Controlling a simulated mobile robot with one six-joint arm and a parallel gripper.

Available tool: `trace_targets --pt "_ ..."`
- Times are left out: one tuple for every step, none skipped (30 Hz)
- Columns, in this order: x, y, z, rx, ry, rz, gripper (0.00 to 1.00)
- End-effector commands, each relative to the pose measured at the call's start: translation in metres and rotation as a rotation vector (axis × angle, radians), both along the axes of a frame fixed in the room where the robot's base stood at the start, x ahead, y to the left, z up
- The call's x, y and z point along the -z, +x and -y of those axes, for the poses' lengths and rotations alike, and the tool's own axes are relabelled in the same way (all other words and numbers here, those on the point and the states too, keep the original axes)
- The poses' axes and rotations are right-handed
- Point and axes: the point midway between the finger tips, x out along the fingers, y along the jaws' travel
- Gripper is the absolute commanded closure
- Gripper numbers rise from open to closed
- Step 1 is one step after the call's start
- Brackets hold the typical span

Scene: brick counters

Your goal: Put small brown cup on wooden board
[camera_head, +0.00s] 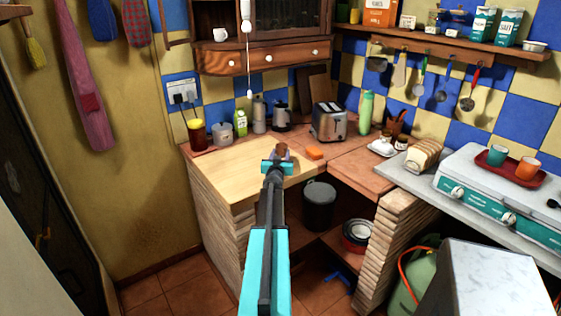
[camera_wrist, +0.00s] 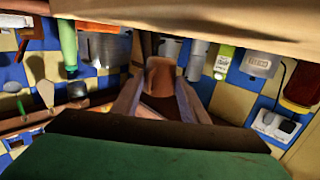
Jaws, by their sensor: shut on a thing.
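The small brown cup (camera_head: 282,150) is at the tip of my arm in the head view, over the right part of the wooden board. In the wrist view the cup (camera_wrist: 160,78) sits between both fingers. My gripper (camera_head: 278,163) is shut on it. The gripper hides part of the cup, and I cannot tell whether its base touches the board. The pale wooden board (camera_head: 232,167) lies on the corner counter, and its left and middle parts are bare.
A toaster (camera_head: 329,122), a green bottle (camera_head: 365,111) and several jars stand along the back. A dark bin (camera_head: 319,205) is below the counter. A stove with a red tray (camera_head: 508,165) is at right.

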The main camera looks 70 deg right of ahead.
Motion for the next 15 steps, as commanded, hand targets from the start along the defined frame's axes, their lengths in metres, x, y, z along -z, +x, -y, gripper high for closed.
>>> trace_targets --pt "0.000 0.001 0.003 0.000 0.000 0.000 0.84" --pt "0.000 0.002 0.005 0.000 0.000 0.000 0.84" --pt "0.000 0.003 0.007 0.000 0.000 0.000 0.84" --pt "0.000 0.004 0.009 0.000 0.000 0.000 0.84" --pt "0.008 0.003 0.008 0.000 0.001 -0.001 0.84" --pt "0.014 0.003 0.007 0.000 0.001 -0.001 0.84" --pt "0.018 0.003 0.007 0.000 0.000 -0.002 0.84" --pt "0.022 0.003 0.007 0.000 0.001 -0.001 0.84" --pt "0.026 0.003 0.007 0.000 0.000 -0.002 0.84" --pt "0.029 0.003 0.007 0.001 0.001 -0.001 0.84" --pt "0.031 0.003 0.007 0.001 0.001 -0.001 0.84" --pt "0.033 0.003 0.007 0.001 -0.001 -0.002 0.84" --pt "0.035 0.003 0.007 0.001 0.000 -0.001 0.84" --pt "0.035 0.003 0.007 0.001 -0.001 0.000 0.84" --pt "0.036 0.003 0.007 0.000 -0.001 0.000 0.84"
